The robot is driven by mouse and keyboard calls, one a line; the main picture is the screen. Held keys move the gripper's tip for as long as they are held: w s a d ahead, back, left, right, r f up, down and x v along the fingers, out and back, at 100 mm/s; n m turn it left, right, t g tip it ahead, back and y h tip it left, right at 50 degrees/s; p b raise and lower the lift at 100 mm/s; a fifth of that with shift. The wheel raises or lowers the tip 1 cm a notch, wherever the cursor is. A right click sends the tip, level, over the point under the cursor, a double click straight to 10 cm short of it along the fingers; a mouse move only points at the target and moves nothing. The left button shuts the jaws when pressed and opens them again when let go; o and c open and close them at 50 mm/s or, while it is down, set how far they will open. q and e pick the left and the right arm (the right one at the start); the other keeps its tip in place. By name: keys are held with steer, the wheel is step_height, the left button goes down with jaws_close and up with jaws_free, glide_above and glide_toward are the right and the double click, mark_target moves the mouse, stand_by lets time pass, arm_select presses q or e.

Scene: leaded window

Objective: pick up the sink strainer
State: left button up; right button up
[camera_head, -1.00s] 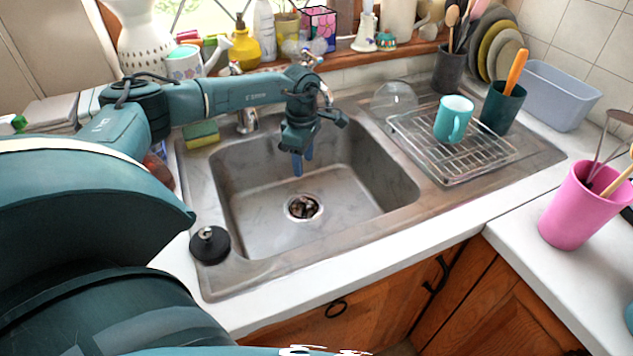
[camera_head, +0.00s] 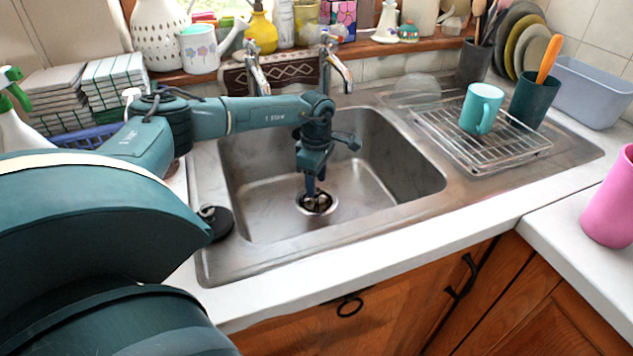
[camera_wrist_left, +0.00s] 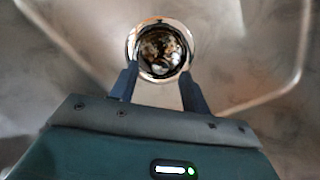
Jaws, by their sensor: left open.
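The sink strainer (camera_head: 317,205) is a round metal piece with dark, mottled contents, seated in the drain at the bottom of the steel sink (camera_head: 272,205). My left gripper (camera_head: 314,190) points down into the sink, its fingertips at or just above the strainer. In the left wrist view the strainer (camera_wrist_left: 159,48) lies beyond the fingertips, roughly centred between the two spread fingers (camera_wrist_left: 158,80). The left gripper is open with nothing between its fingers. Whether the fingers touch the strainer's rim I cannot tell. My right gripper is not in view.
A black sink plug (camera_head: 217,224) rests at the sink's left front corner. Faucets (camera_head: 335,62) stand behind the basin. A wire rack (camera_head: 480,140) with a teal mug (camera_head: 481,108) is on the drainboard at right. The basin floor around the strainer is clear.

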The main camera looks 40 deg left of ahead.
arm_select(q)
step_height(320, 180, down, 2)
steer(key=shift+f+b, duration=0.1)
steer(key=shift+b, duration=0.35)
jaws_close()
